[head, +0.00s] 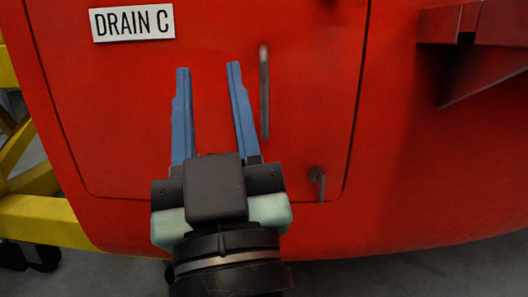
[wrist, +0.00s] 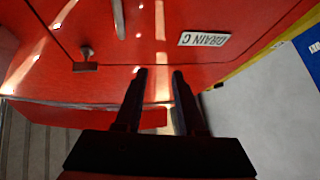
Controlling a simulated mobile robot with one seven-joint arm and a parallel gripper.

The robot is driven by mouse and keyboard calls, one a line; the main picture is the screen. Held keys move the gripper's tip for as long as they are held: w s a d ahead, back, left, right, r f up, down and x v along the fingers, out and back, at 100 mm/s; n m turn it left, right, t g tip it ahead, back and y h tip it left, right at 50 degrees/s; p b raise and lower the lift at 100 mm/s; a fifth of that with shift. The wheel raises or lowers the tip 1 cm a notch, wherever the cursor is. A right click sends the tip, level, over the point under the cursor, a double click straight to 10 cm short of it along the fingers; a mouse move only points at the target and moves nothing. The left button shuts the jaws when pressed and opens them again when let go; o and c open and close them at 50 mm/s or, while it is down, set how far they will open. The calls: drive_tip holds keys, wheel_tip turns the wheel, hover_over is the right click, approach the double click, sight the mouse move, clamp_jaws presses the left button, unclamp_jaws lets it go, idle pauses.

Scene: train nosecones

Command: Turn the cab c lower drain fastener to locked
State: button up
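The red drain panel (head: 130,130) carries a white DRAIN C label (head: 133,23) at its upper left. The lower fastener (head: 318,183) is a small dark lever at the panel's lower right corner, its grip hanging roughly downward over the bottom seam. My gripper (head: 208,68) is open and empty, its blue fingers pointing up in the picture, left of the fastener and clear of it. In the wrist view my gripper (wrist: 159,74) shows dark fingers apart.
A grey vertical bar handle (head: 264,92) stands on the panel between my fingers and its right edge. A red bracket (head: 478,30) juts out at upper right. A yellow frame (head: 40,215) stands at left. Grey floor lies below.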

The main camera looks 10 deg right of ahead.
drive_tip(key=w+d+f+g+p, duration=0.1)
drive_tip(key=d+p, duration=0.1)
drive_tip(key=p, duration=0.2)
drive_tip(key=w+d+f+g+h+p, duration=0.1)
drive_tip(key=d+f+p, duration=0.1)
drive_tip(key=p, duration=0.2)
drive_tip(key=w+d+f+g+p, duration=0.1)
drive_tip(key=f+g+p, duration=0.1)
drive_tip(key=p, duration=0.2)
drive_tip(key=shift+d+f, duration=0.25)
drive_tip(key=shift+d, duration=0.15)
drive_tip(key=m+g+h+p, duration=0.4)
drive_tip(key=p, duration=0.8)
approach(323, 183)
drive_tip(key=p+x, duration=0.2)
drive_tip(key=x, duration=0.9)
drive_tip(key=shift+p, duration=0.4)
clamp_jaws()
